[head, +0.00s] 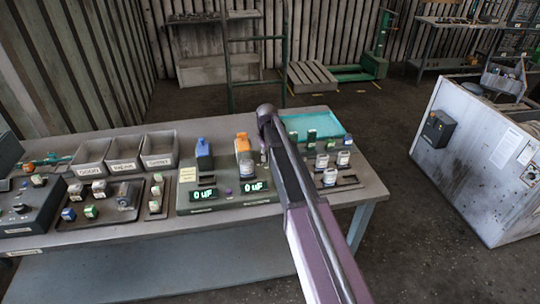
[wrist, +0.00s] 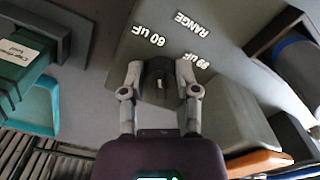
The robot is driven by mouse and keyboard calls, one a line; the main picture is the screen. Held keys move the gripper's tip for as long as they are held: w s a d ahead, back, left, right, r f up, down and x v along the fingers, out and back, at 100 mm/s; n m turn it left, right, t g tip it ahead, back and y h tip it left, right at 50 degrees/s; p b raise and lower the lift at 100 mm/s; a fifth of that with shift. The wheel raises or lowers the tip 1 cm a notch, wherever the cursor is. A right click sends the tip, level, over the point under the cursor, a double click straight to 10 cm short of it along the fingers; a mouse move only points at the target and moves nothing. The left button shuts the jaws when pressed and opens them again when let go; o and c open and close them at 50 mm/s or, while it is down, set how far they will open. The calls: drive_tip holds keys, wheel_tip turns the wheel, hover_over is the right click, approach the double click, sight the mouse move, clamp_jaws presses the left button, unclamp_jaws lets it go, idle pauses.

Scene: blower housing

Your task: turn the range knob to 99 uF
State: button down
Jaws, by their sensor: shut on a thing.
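The range knob (wrist: 158,74) is a small dark knob with a short light mark, on a grey panel (wrist: 150,20) in the wrist view. White labels reading "60 uF" (wrist: 150,36), "RANGE" (wrist: 192,23) and "99 uF" (wrist: 195,62) are beside it. Which label the mark points at is unclear. My gripper (wrist: 158,80) has a finger on each side of the knob and is shut on it. In the head view my arm hides the knob and gripper. Two displays there, left (head: 203,194) and right (head: 254,187), both read "0 uF".
In the head view, small capacitors (head: 322,161) and a teal tray (head: 316,124) lie right of my arm. A blue part (head: 204,154) and an orange part (head: 242,143) stand on the panel's back. Grey bins (head: 158,150) are further left.

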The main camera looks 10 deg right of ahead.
drive_tip(key=m, duration=0.4)
drive_tip(key=shift+w+a, duration=0.15)
drive_tip(key=shift+a, duration=0.05)
drive_tip(key=m, duration=0.4)
drive_tip(key=shift+a, duration=0.1)
drive_tip(key=m, duration=0.3)
drive_tip(key=shift+a+m, duration=0.1)
drive_tip(key=shift+m, duration=0.3)
drive_tip(key=shift+w+m, duration=0.15)
drive_tip(key=shift+m, duration=1.75)
drive_tip(key=shift+c, duration=1.7)
unclamp_jaws()
